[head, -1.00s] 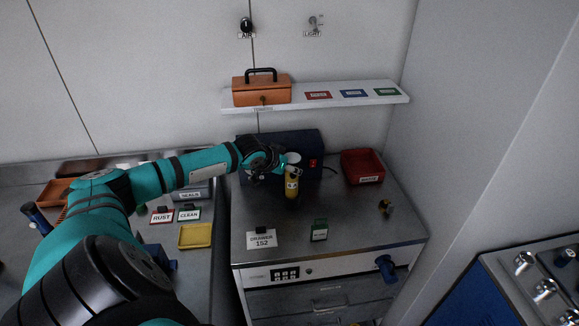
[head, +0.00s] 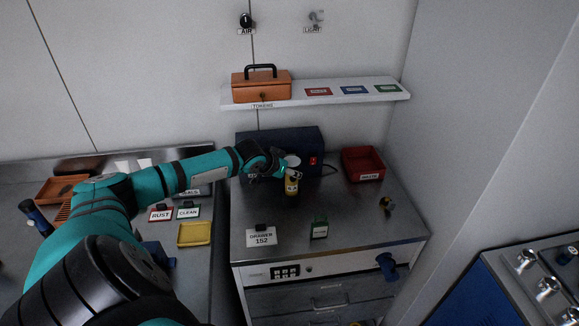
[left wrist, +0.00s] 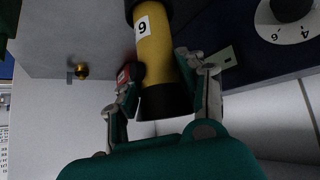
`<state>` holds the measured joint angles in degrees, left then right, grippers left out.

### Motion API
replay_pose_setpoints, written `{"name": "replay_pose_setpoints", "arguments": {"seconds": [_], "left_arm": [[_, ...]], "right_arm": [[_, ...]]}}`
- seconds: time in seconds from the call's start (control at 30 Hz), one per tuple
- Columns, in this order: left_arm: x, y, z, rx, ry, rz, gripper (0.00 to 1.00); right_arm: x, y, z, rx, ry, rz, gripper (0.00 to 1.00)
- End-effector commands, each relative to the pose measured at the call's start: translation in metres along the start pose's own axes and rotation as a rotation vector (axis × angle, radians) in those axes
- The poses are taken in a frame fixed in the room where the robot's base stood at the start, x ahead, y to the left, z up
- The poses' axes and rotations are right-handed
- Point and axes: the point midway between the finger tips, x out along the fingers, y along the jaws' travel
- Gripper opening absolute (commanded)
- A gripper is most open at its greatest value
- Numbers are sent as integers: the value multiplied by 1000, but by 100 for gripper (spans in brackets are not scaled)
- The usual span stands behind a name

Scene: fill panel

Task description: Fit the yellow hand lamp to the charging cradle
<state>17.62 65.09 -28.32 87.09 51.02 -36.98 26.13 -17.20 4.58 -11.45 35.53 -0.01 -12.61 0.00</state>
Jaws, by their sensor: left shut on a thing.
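The yellow hand lamp (head: 291,187) with a white number label and dark ends is held near upright above the steel worktop, in front of a dark blue box (head: 312,142). My left gripper (head: 284,173) is shut on it. In the left wrist view the lamp (left wrist: 157,62) lies between the two fingers of the gripper (left wrist: 165,78), its black end towards the palm. The blue box (left wrist: 245,45) with a white dial (left wrist: 290,28) is beside it there. I cannot make out the charging cradle for sure. My right gripper is not in view.
A red waste tray (head: 362,165) stands right of the box. A shelf (head: 343,93) with an orange toolbox (head: 262,88) hangs above.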

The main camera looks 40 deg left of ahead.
Motion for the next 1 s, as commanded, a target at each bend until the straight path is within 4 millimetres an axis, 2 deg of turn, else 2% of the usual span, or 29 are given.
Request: {"name": "replay_pose_setpoints", "arguments": {"seconds": [0.37,0.4,0.6,0.87,1.0], "left_arm": [[7,0,6,0,2,1,0],[6,0,5,0,3,1,45],[6,0,6,0,1,1,69],[6,0,7,0,-2,0,69],[-4,-2,7,3,-1,-1,69]], "right_arm": [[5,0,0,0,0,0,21],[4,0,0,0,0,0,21],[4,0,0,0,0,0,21],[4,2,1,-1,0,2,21],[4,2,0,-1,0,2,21]]}}
